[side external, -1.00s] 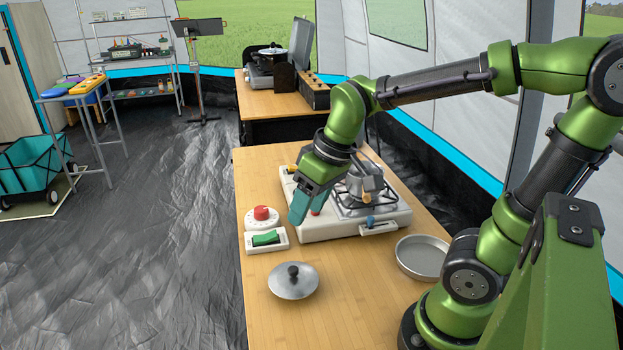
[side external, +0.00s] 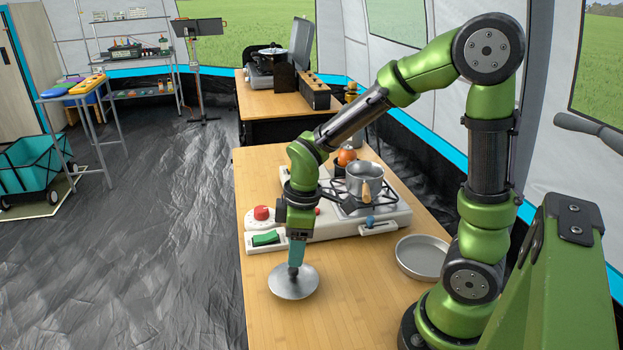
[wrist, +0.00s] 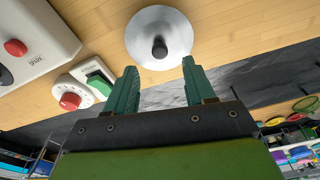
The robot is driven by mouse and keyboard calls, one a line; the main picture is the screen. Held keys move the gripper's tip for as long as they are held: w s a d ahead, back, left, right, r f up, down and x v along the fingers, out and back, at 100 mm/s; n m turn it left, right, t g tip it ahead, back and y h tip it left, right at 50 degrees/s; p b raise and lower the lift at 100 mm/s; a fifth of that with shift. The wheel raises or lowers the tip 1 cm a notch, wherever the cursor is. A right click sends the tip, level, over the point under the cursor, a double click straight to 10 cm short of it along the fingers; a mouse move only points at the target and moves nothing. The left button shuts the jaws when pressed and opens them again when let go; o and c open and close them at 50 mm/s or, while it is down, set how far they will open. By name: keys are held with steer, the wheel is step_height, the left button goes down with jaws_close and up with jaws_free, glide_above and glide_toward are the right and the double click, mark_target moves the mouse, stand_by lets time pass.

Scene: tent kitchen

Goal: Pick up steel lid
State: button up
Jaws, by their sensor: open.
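The steel lid (side external: 293,287) is a round, shiny disc with a dark knob, lying flat on the wooden table near its front left edge. In the wrist view the lid (wrist: 145,30) is at the top, with its black knob (wrist: 159,47) ahead of the gap between my fingers. My gripper (side external: 295,266) points down over the lid, its teal fingertips close to the knob and partly hiding it. In the wrist view my gripper (wrist: 159,68) has its two fingers apart with nothing between them.
A white stove (side external: 330,218) with a steel pot (side external: 366,180) stands behind the lid. A red-knobbed dial (side external: 262,215) and a green switch (side external: 265,239) sit at the left edge. A round pan (side external: 422,258) lies to the right. The table around the lid is clear.

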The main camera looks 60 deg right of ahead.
mark_target(294, 269)
steer(key=shift+w+a+f, duration=0.1)
steer(key=shift+w+f, duration=0.05)
steer(key=shift+f, duration=1.45)
steer(key=shift+w+a+f, duration=0.1)
steer(key=shift+f, duration=1.45)
jaws_close()
